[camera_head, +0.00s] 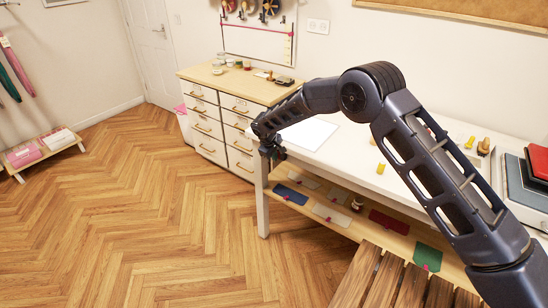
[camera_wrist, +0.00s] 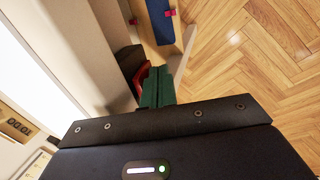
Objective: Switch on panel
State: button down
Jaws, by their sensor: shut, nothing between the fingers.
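My gripper (camera_head: 272,151) hangs at the left front corner of the long white worktable (camera_head: 345,150), apart from the wall. Its dark body fills the bottom of the wrist view, with a dark green two-part piece at the middle that looks like its fingers (camera_wrist: 157,76), pressed together and empty. No thing is plainly marked as the panel. A white double wall plate (camera_head: 318,26) is above the table.
A drawer cabinet (camera_head: 207,120) stands left of the worktable. The lower shelf (camera_head: 338,198) holds folded cloths, including a blue one (camera_head: 292,194) and a green one (camera_head: 426,257). A slatted wooden surface (camera_head: 395,280) is at the bottom. The herringbone floor (camera_head: 160,220) is clear.

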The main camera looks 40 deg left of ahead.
jog(key=shift+r, duration=0.75)
jog(key=shift+s, duration=0.1)
jog(key=s+r, duration=0.7)
jog(key=s, duration=0.2)
jog(key=shift+r, duration=0.4)
